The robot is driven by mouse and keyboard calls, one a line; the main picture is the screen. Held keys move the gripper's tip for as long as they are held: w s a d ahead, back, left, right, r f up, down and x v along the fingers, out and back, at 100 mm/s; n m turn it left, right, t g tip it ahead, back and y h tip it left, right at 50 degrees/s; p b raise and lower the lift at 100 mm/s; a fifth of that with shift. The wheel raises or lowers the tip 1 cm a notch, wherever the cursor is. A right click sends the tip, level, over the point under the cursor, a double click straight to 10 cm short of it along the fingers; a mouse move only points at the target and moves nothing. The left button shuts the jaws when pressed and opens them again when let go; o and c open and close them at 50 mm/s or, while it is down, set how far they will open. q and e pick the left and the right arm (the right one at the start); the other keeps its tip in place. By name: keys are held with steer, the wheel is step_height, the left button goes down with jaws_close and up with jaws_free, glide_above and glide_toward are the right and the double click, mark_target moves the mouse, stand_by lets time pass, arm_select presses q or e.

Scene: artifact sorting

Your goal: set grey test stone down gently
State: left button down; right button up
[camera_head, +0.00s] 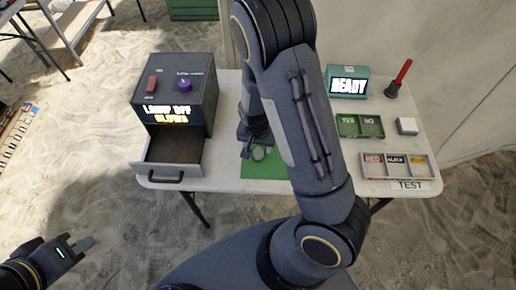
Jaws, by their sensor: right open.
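A small rounded grey piece (258,153), which looks like the grey test stone, lies on the green mat (262,171) in the middle of the table. My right gripper (245,146) is open just at the left of the stone, low over the mat. My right arm hides part of the mat and the table behind it. Whether a finger touches the stone is too small to tell. My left gripper (76,246) is at the lower left, away from the table, over sand, with nothing visible in it.
A dark lamp box (199,98) with an open drawer (173,167) stands at the left. At the right are a YES/NO tray (360,137), a white block (407,126), a red/black/yellow tray (397,176), a READY box (348,98) and a red-handled tool (399,77).

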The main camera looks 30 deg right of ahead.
mark_target(257, 158)
steer(key=s+a+r+n+t+y, duration=0.1)
steer(key=s+a+r+y, duration=0.2)
steer(key=r, duration=0.6)
steer(key=s+r+n+t+y, duration=0.15)
steer(key=s+r, duration=0.25)
steer(key=r, duration=0.6)
steer(key=s+r+n+t, duration=0.2)
steer(key=s+r+n, duration=0.2)
steer(key=s+r, duration=0.3)
steer(key=s+p, duration=0.1)
steer(key=s, duration=0.1)
steer(key=shift+s+a, duration=0.15)
steer(key=shift+s, duration=0.2)
